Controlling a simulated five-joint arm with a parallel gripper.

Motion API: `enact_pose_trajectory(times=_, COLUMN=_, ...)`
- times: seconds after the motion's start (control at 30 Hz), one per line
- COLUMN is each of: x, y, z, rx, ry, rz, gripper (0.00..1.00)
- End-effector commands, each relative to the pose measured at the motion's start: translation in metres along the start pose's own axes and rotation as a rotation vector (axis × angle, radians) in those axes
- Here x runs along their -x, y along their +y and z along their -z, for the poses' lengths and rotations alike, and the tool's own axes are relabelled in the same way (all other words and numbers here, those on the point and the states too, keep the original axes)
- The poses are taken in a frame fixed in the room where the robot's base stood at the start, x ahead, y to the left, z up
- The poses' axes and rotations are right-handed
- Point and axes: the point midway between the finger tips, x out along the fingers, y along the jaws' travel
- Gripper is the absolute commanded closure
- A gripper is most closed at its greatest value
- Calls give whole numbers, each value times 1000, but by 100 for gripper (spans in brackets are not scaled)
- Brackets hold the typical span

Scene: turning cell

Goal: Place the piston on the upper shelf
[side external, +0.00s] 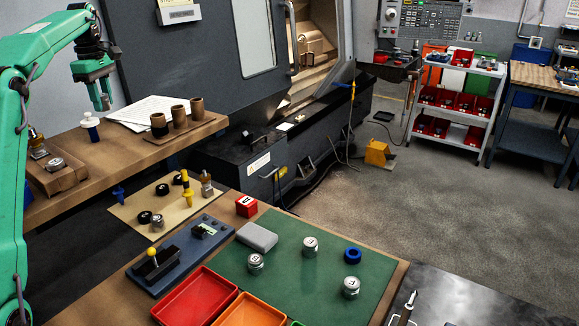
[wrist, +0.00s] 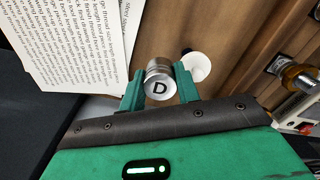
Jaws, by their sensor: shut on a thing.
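My gripper (side external: 101,102) is over the brown upper shelf (side external: 60,195) at the left in the side view. In the wrist view, my gripper (wrist: 160,86) is shut on a silver cylinder marked D, which I take as the piston (wrist: 158,70). One green finger lies on each side of it. In the side view the held piston is hardly visible between the fingers. Its height above the shelf is hard to tell. A white-topped, blue-based piece (side external: 90,125) stands on the shelf just below; it also shows behind the piston in the wrist view (wrist: 197,66).
Paper sheets (side external: 145,112) and several brown cups (side external: 179,117) occupy the shelf's right part. A wooden block (side external: 58,176) with metal parts sits at its left. Bare shelf lies between. Silver lettered cylinders (side external: 310,246) stand on a green mat (side external: 300,290) on the lower bench.

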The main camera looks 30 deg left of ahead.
Motion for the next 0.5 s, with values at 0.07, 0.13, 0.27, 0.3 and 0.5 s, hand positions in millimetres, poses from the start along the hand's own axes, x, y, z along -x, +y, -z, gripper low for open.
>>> enact_pose_trajectory(times=0.07, x=-8, y=3, z=14, rx=3, ry=0, rz=2, gripper=93)
enact_pose_trajectory(times=0.13, x=-14, y=6, z=23, rx=2, ry=0, rz=0, gripper=93)
enact_pose_trajectory(times=0.27, x=-22, y=10, z=37, rx=1, ry=0, rz=-1, gripper=93)
enact_pose_trajectory(times=0.3, x=-24, y=10, z=40, rx=0, ry=0, rz=-1, gripper=93)
enact_pose_trajectory(times=0.5, x=-27, y=12, z=44, rx=-1, ry=0, rz=-1, gripper=93)
